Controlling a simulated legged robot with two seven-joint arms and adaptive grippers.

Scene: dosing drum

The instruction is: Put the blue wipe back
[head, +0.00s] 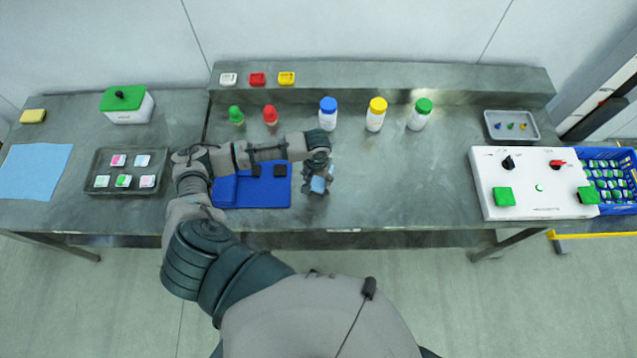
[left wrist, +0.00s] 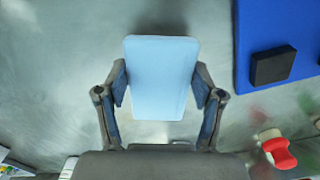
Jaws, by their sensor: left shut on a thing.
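The blue wipe (left wrist: 161,72), a light blue rounded rectangle, is between the fingers of my left gripper (left wrist: 160,88) in the left wrist view. In the head view the left gripper (head: 317,186) points down over the grey table, just right of the dark blue mat, and a little of the wipe shows there. The gripper is shut on the wipe. I cannot tell how far the wipe is above the table. A light blue sheet (head: 36,172) lies at the table's far left. My right gripper is not in view.
The dark blue mat (head: 262,196) has dark blocks on it. A tray (head: 100,171) of small boxes and a green-lidded box (head: 128,105) stand left. Several capped bottles (head: 328,114) stand behind my arm. A white control panel (head: 530,185) is right. The table right of the gripper is clear.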

